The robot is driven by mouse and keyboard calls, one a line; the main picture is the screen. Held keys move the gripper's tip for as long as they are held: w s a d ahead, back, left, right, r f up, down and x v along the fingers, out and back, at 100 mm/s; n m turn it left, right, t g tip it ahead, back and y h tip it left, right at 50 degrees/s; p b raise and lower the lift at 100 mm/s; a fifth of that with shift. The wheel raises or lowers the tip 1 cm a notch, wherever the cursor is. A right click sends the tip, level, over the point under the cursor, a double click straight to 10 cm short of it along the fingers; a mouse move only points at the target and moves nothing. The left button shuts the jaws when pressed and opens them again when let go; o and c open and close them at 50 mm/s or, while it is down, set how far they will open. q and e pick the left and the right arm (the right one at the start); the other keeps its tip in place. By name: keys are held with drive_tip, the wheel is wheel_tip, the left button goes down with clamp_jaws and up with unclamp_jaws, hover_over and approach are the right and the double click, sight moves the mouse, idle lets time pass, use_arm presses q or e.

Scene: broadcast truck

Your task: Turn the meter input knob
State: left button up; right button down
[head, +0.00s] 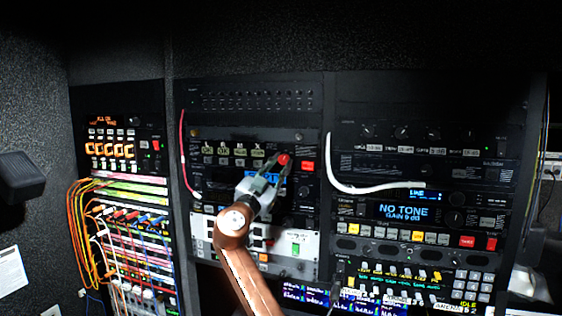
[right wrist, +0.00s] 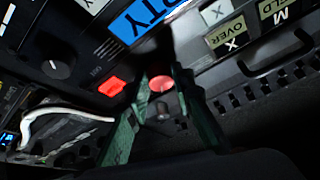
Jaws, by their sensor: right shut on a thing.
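A round red knob (head: 284,159) sits on the middle rack's panel, right of a row of lit square buttons. It also shows in the right wrist view (right wrist: 161,84), between my green-grey fingers. My right gripper (head: 276,167) reaches up to this panel and is shut on the red knob. Its fingers hide part of the blue display (head: 262,179). A black knob with a white pointer line (right wrist: 57,70) sits on the same panel. I cannot read any label naming the meter input knob. My left gripper is not in view.
A square red button (head: 308,166) is close beside my fingers. A white cable (head: 345,184) loops across the right rack, and a red cable (head: 182,155) hangs at the middle rack's left edge. Orange cables (head: 78,225) hang at the left rack.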

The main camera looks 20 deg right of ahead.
drive_tip(key=shift+a+r+m+g+h+p, duration=0.15)
drive_tip(key=shift+m+g+h+p, duration=0.25)
drive_tip(key=shift+m+g+p, duration=0.7)
drive_tip(key=shift+m+b, duration=0.3)
drive_tip(key=shift+m, duration=0.2)
drive_tip(key=c, duration=1.7)
unclamp_jaws()
drive_tip(key=shift+t, duration=0.4)
drive_tip(key=shift+o, duration=0.2)
drive_tip(key=v, duration=1.2)
drive_tip(key=shift+w, duration=0.1)
